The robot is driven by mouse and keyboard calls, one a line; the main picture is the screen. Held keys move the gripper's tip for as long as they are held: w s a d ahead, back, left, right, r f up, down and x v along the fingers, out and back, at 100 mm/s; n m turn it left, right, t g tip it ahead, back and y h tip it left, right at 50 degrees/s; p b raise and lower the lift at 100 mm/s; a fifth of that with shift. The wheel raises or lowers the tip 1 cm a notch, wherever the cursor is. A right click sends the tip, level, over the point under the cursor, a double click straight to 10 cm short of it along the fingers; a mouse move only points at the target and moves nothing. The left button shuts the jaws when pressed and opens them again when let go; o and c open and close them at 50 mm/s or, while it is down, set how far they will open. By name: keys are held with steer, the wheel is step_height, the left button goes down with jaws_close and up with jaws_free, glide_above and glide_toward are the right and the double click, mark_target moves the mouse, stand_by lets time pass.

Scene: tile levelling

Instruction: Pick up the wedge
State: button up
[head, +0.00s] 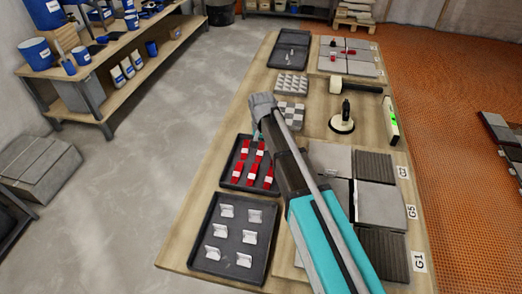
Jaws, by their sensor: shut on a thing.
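Several red wedges (249,161) lie in rows in a black tray (228,179) at the left of the table's middle. My gripper (256,134) is at the far end of this tray, reached over by my arm from the lower right. It is shut on a wedge, but its fingertips are small and mostly hidden by my own wrist. The held wedge cannot be made out, nor whether it is clear of the tray.
A black tray (198,260) of white clips stands nearer on the wooden table. Grey tiles (375,195) lie at the right, partly behind my arm. A suction cup (342,125), a mallet (364,87) and a level (390,122) lie beyond them. A shelf (125,45) stands left.

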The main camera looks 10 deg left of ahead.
steer(key=shift+r, duration=0.2)
stand_by(0.3)
step_height(320, 180, up, 2)
steer(key=p, duration=0.2)
steer(key=shift+p, duration=0.3)
steer(key=s+d+r+p, duration=0.6)
steer(key=s+r+p, duration=0.4)
steer(key=s, duration=0.2)
steer(key=shift+s+r, duration=0.3)
steer(key=shift+s, duration=0.05)
steer(key=shift+d, duration=0.1)
stand_by(0.5)
